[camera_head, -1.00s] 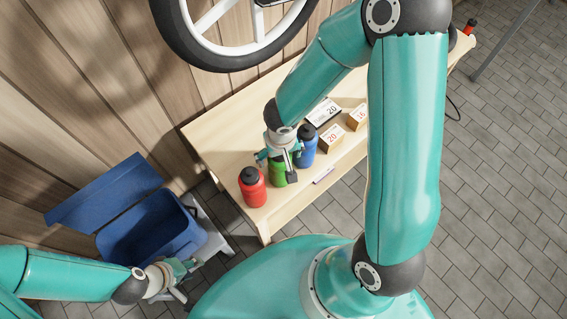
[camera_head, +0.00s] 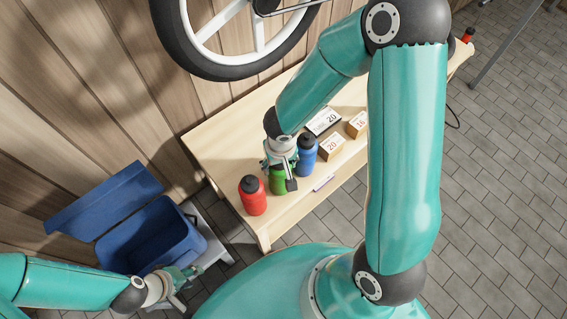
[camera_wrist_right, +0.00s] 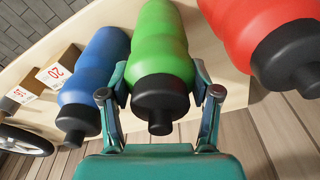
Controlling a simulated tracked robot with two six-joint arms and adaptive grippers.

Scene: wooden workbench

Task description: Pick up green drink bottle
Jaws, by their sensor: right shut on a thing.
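The green drink bottle (camera_head: 278,181) stands on the wooden workbench (camera_head: 222,143) between the red and blue bottles. In the right wrist view the green bottle (camera_wrist_right: 160,48) has a black cap and sits between both fingers. My right gripper (camera_head: 281,172) is shut on the green bottle from above; it also shows in the right wrist view (camera_wrist_right: 160,100). In the head view the gripper hides the bottle's upper part. My left gripper (camera_head: 188,283) is at the lower left, away from the bottles, near the blue box; its fingers look apart.
A red bottle (camera_head: 253,198) stands close on the left and a blue bottle (camera_head: 306,157) close on the right. Small price-marked boxes (camera_head: 331,147) stand further right. An open blue box (camera_head: 150,237) is at the lower left. A bicycle wheel (camera_head: 238,72) hangs above the bench.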

